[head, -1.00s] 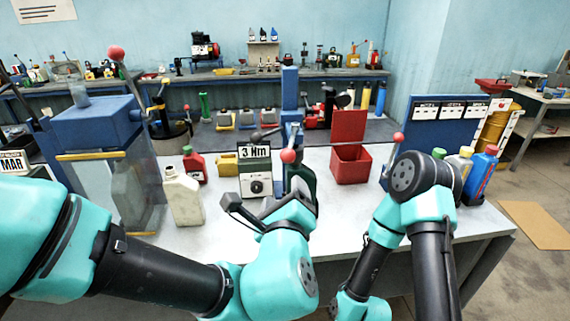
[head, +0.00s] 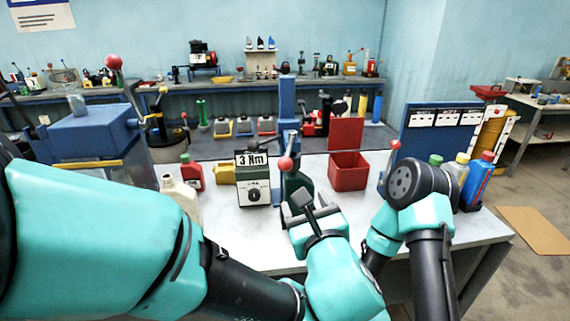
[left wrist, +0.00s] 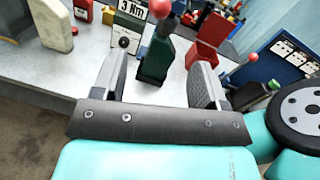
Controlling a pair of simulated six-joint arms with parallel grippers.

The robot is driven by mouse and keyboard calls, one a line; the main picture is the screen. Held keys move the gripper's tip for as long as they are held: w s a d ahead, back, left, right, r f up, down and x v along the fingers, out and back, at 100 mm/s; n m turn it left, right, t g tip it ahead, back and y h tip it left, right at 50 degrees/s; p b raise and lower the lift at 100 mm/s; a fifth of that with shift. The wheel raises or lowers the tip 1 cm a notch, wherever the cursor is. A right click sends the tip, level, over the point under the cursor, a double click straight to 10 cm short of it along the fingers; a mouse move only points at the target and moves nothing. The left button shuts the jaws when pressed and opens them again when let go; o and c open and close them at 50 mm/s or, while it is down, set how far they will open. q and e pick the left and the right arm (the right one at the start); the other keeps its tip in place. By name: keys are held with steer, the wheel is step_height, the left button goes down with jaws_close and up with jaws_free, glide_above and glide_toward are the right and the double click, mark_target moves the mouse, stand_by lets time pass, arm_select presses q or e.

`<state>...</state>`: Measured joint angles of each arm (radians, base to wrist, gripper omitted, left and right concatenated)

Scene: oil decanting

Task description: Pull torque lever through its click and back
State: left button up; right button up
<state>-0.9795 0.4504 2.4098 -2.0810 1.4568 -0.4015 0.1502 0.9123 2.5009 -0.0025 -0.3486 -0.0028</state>
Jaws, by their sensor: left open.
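A lever with a red ball knob (head: 285,163) stands at the middle of the bench beside a blue column (head: 287,105). The knob also shows at the top of the left wrist view (left wrist: 160,9). A green and white box with a dial (head: 254,190) and a "3 Nm" label stands just left of it. A dark green bottle (head: 297,184) is below the knob. My left gripper (head: 312,205) is open and empty, in front of the bottle and apart from the knob. In the left wrist view the bottle shows between the fingers. My right gripper is out of view.
A red open box (head: 348,172) stands right of the lever. A blue panel (head: 440,135) and several bottles are farther right. A red bottle (head: 192,172) and a cream jug (head: 182,198) stand at left. The front bench top is partly clear.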

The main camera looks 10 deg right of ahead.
mark_target(287, 168)
arm_select(q)
steer(key=w, duration=0.5)
steer(key=w+a, duration=0.1)
steer(key=w, duration=1)
steer(key=shift+w+a, duration=0.15)
steer(key=shift+w, duration=0.25)
steer(key=shift+c, duration=0.4)
jaws_close()
